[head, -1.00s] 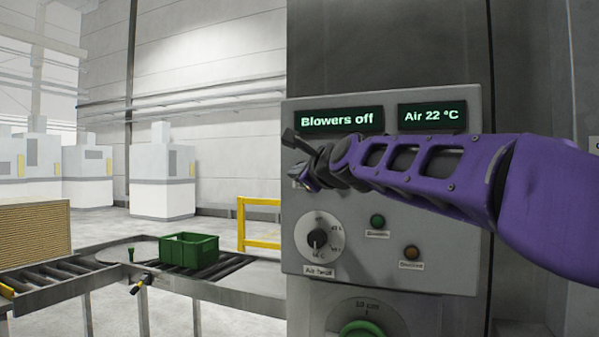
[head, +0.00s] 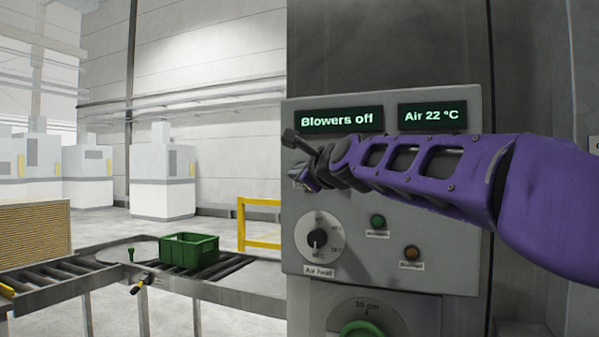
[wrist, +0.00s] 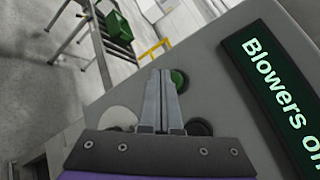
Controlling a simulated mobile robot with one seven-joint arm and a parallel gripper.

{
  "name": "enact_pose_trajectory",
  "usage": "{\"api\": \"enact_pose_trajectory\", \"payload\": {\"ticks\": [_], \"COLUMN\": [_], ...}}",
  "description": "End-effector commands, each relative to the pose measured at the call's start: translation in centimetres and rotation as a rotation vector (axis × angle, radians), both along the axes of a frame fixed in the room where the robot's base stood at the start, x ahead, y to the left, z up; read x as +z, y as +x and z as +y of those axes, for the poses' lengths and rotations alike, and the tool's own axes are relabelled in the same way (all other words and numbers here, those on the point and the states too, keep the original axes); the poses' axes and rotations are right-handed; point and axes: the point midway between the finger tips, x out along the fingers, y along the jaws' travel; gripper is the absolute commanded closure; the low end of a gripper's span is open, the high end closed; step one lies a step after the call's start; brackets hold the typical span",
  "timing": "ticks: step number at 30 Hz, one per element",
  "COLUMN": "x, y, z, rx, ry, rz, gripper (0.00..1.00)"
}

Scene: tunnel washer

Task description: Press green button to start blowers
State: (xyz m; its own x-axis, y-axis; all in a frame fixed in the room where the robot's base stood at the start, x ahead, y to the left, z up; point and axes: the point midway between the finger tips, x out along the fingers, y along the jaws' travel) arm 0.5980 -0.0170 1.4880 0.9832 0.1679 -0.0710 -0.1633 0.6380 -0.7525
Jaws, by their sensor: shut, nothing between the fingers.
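A grey control panel (head: 290,225) faces me. Its display (head: 338,119) reads "Blowers off". The green button (wrist: 179,80) shows in the wrist view, just right of my fingertips and partly behind them. In the head view my gripper and arm hide that part of the panel. My gripper (wrist: 161,72) is shut and empty, its two fingers side by side. Whether the tips touch the button or panel I cannot tell. In the head view my gripper (head: 304,174) is in front of the panel's left part, below the display.
A dark button (wrist: 200,127) is beside the fingers. Lower on the panel are an air heat dial (head: 317,237), a small green lamp or button (head: 378,221) and an amber one (head: 411,252). A green crate (head: 188,251) is on a roller conveyor (head: 75,272) at left, near a yellow rail (head: 258,243).

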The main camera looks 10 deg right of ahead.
Motion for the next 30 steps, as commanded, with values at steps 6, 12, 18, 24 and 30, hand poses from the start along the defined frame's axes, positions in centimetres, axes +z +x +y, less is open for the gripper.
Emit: {"api": "enact_pose_trajectory", "payload": {"ticks": [6, 12, 18, 24, 30], "x": [0.00, 0.00, 0.03, 0.11, 0.00], "y": [0.00, 0.00, 0.04, 0.52, 0.69], "z": [0.00, 0.00, 0.00, -0.28, -0.51], "rx": [0.000, 0.000, 0.000, 0.002, 0.000], "ry": [0.000, 0.000, 0.000, 0.001, 0.000], "rz": [0.000, 0.000, 0.000, 0.000, 0.000], "gripper": [1.00, 1.00, 1.00, 1.00, 1.00]}}
